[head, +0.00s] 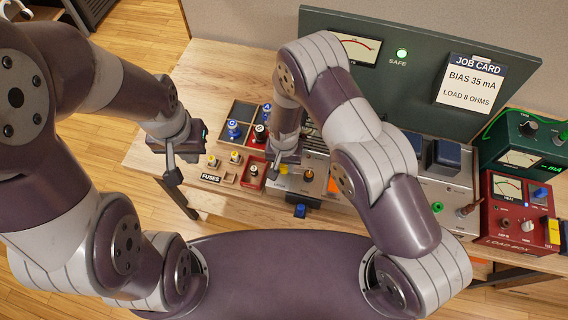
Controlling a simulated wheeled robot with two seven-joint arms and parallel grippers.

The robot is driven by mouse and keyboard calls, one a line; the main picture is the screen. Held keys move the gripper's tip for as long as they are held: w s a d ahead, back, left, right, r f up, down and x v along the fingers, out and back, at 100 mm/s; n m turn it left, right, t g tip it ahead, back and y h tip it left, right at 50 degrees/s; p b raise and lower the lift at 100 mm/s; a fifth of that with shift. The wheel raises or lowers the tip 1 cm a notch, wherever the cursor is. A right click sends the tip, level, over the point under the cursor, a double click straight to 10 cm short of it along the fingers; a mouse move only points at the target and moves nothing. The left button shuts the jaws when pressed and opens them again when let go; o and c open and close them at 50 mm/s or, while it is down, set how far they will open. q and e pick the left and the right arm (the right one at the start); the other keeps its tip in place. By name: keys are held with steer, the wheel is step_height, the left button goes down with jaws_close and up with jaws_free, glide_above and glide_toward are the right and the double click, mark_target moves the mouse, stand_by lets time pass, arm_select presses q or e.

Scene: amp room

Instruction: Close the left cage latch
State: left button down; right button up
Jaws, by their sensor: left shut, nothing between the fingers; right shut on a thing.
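My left gripper (172,176) is shut and empty, pointing down over the left end of the bench. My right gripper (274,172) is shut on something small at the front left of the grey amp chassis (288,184). The fingers and wrist hide most of what they hold, and I cannot tell its shape. A small part of a dark slatted cage (312,128) shows behind my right forearm; the rest is hidden. I cannot make out the left cage latch or its position.
A tray with blue (234,129) and red knobbed parts and a fuse holder block (212,178) lie between my grippers. A red load box (515,210) and a green meter box (520,140) stand at right. A green panel with a job card (470,85) stands behind.

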mark_target(284, 165)
steer(key=n+b, duration=0.1)
steer(key=n, duration=0.2)
steer(key=shift+b, duration=0.3)
steer(key=n+b, duration=0.1)
steer(key=n, duration=0.4)
steer(key=shift+b, duration=0.3)
steer(key=n+b, duration=0.1)
steer(key=n, duration=0.3)
steer(key=shift+r+n+b, duration=0.1)
steer(key=shift+n+b, duration=0.25)
steer(key=shift+n, duration=1.75)
steer(key=shift+w, duration=0.1)
steer(key=o, duration=1.1)
steer(key=shift+c, duration=0.2)
step_height(284, 165, up, 13)
steer(key=b, duration=0.2)
